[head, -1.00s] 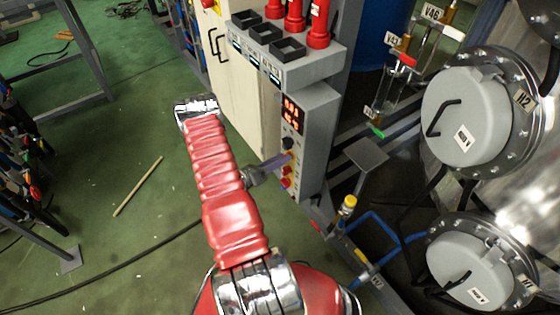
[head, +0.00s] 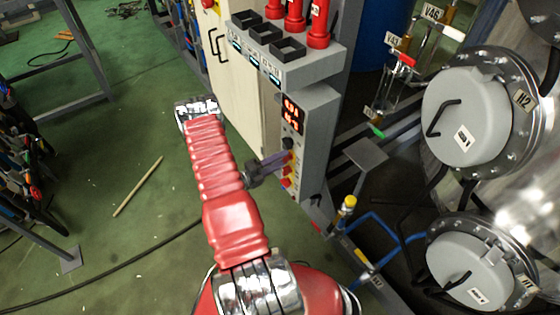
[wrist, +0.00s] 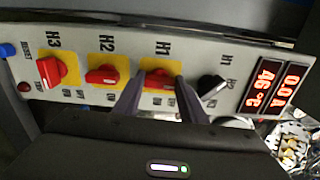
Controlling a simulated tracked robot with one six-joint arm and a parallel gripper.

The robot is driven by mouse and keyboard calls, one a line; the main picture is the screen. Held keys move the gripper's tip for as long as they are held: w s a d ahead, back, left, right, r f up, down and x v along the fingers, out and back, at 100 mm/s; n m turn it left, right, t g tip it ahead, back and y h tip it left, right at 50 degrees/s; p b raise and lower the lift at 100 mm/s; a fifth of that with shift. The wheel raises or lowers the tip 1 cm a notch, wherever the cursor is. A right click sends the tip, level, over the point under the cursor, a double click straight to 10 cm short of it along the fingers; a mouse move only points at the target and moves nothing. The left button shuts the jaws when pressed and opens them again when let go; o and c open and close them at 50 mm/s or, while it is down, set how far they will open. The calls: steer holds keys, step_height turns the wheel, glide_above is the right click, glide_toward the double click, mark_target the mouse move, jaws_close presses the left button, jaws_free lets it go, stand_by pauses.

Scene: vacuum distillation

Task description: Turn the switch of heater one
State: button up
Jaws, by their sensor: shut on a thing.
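The heater one switch (wrist: 158,79) is a red rotary knob on a yellow plate marked H1, on the grey control panel. My gripper (wrist: 156,84) has one finger on each side of it in the wrist view and is shut on it. The fingers partly cover the plate and the ON/OFF marks, so I cannot tell exactly which way the knob points. In the head view my gripper (head: 284,158) reaches the panel (head: 313,140) from the left, below the red display, and the knob is hidden.
Red switches H2 (wrist: 103,75) and H3 (wrist: 52,71) sit close beside it on the left. A black selector knob (wrist: 209,87) is close on the right, then a red display (wrist: 270,88) reading 0.0 A and 46 °C. Round grey heater covers (head: 468,116) stand at the right.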

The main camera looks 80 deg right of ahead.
steer(key=shift+w+f+n, duration=0.15)
steer(key=shift+n, duration=0.25)
steer(key=o, duration=1.1)
steer(key=shift+c, duration=0.2)
steer(key=v, duration=1.3)
steer(key=shift+w+a, duration=0.15)
steer(key=shift+a, duration=0.2)
